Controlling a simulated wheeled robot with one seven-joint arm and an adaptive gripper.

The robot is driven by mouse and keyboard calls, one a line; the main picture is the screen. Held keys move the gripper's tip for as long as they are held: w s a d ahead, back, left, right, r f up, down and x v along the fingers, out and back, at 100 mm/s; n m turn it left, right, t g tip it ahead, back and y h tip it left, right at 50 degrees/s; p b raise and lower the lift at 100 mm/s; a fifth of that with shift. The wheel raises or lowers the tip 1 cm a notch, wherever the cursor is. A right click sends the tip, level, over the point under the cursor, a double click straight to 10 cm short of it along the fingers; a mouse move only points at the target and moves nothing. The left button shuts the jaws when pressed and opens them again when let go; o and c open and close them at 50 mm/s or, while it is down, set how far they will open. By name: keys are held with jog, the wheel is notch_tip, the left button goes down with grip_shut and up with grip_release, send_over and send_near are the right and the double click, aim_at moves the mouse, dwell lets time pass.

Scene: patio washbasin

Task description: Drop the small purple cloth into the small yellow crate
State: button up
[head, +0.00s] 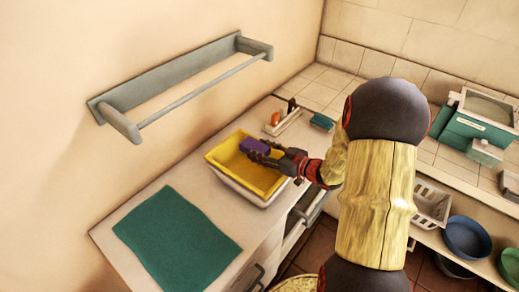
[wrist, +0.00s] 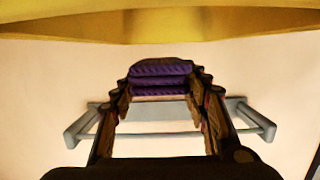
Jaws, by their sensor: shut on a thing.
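The small purple cloth (head: 254,146) is a folded block held in my gripper (head: 264,153), over the yellow crate (head: 232,172) in the head view. The wrist view shows the cloth (wrist: 160,76) between the two fingertips of my gripper (wrist: 162,88), which is shut on it. The crate is open-topped, with a pale outer lower part, and stands on the counter. Its yellow wall (wrist: 160,24) crosses the top of the wrist view. I cannot tell the exact height of the cloth above the crate floor. My fingers hide part of the crate's right side.
A teal mat (head: 178,238) lies on the counter front left. A grey towel rail (head: 185,83) is on the wall behind. A small tray with bottles (head: 282,120) and a teal item (head: 322,121) stand beyond the crate. Blue bowl (head: 466,237) sits on the right shelf.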

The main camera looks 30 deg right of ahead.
jog(key=shift+d+f+b, duration=0.1)
jog(key=shift+f+b, duration=1.05)
jog(key=shift+f, duration=0.45)
jog(key=o, duration=1)
jog(key=shift+o, duration=0.6)
jog(key=v, duration=1.2)
jog(key=shift+w+r, duration=0.1)
